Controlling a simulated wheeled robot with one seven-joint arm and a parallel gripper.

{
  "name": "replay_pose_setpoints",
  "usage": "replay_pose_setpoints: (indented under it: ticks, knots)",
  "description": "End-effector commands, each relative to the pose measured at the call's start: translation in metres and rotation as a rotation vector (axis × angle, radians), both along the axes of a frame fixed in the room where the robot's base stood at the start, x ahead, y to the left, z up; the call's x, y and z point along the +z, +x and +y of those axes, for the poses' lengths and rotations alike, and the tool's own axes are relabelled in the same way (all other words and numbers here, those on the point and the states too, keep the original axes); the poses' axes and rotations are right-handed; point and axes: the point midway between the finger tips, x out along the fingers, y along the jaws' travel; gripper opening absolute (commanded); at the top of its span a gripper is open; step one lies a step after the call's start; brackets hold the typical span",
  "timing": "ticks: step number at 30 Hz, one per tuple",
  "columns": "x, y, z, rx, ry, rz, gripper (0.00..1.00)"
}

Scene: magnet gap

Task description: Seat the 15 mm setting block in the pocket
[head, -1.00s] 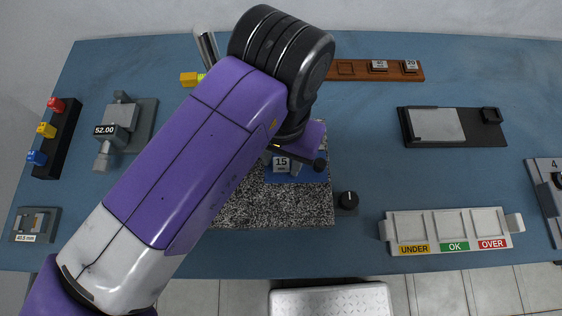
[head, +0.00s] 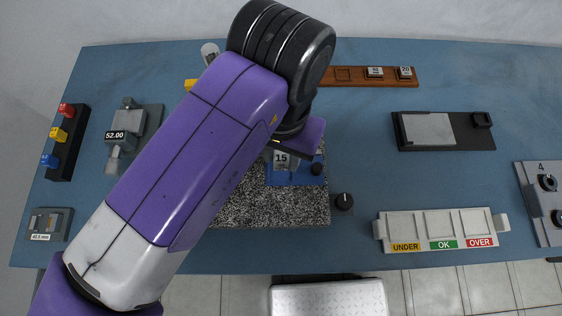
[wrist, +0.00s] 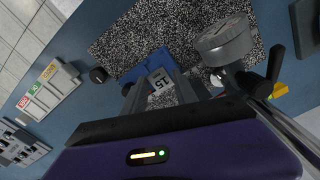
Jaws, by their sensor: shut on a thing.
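The 15 mm setting block (head: 281,160), a pale block marked 15, is held at the blue fixture (head: 296,178) on the speckled granite plate (head: 270,208). My gripper (wrist: 160,90) is shut on the block, which shows between the fingers in the wrist view (wrist: 160,81). The blue fixture also shows beyond the fingers (wrist: 148,65). I cannot tell whether the block touches the fixture. The pocket is not clearly visible; my wrist and the block cover part of that area.
A round gauge (wrist: 222,42) stands close beside my fingers. A black knob (head: 344,201) sits right of the granite. A brown rack (head: 375,77) with blocks marked 20 and another number is behind. The UNDER/OK/OVER tray (head: 440,230) is front right. The blue table between is clear.

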Motion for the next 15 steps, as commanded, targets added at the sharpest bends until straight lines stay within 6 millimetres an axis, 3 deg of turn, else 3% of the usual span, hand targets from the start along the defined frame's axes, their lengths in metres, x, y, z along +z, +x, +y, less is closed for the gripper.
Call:
replay_pose_setpoints:
  ticks: [3, 15]
  knots:
    - [0.0100, 0.0001, -0.0002, 0.000, 0.000, -0.001, 0.00]
    - [0.0074, 0.0025, -0.0048, -0.014, 0.000, 0.000, 0.00]
